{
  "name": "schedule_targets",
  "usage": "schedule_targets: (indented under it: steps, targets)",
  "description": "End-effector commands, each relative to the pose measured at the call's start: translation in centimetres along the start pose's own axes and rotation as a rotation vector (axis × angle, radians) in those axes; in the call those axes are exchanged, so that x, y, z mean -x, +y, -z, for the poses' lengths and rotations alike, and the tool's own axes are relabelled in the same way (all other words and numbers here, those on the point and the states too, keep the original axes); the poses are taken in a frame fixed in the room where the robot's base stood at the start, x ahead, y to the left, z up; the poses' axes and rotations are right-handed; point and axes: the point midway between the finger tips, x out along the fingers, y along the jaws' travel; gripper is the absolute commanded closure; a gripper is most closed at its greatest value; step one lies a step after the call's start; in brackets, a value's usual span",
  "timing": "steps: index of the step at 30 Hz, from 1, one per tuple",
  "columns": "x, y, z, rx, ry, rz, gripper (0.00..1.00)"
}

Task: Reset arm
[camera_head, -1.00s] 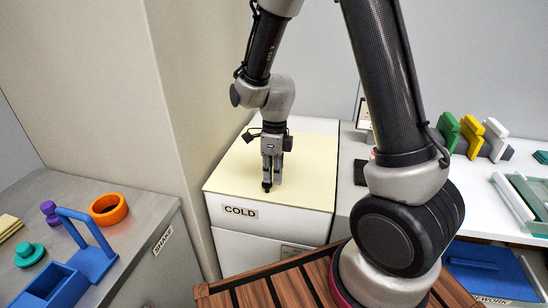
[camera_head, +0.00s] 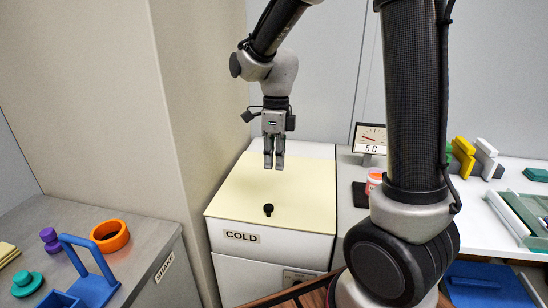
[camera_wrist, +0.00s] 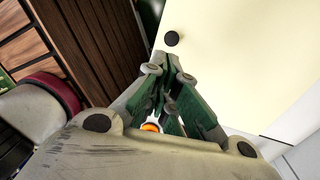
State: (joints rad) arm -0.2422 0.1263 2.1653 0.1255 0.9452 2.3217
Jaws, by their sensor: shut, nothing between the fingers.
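My gripper (camera_head: 273,163) is shut and empty, pointing down above the cream top of the white box labelled COLD (camera_head: 270,240). It is clear of the small black knob (camera_head: 268,210), which stands on that top near its front edge. In the wrist view my gripper (camera_wrist: 170,65) shows with its green-lined fingers together, and the black knob (camera_wrist: 171,38) lies just beyond the fingertips, apart from them.
At left, a grey counter marked SHAKE holds a blue holder (camera_head: 90,270), an orange ring (camera_head: 110,236), a purple piece (camera_head: 49,239) and a teal piece (camera_head: 27,283). At right, a white counter bears a 5 C gauge (camera_head: 370,138), coloured blocks (camera_head: 464,150) and a tray (camera_head: 515,215).

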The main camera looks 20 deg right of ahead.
Motion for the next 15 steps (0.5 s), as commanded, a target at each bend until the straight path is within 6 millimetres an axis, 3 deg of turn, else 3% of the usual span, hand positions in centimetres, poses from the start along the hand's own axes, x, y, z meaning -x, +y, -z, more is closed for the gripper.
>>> schedule_targets:
  steps: [10, 15]
  targets:
    - [1.00, 0.19, 0.03, 0.071, 0.001, -0.001, 1.00]
    - [0.70, 0.32, 0.44, 0.473, 0.011, -0.006, 1.00]
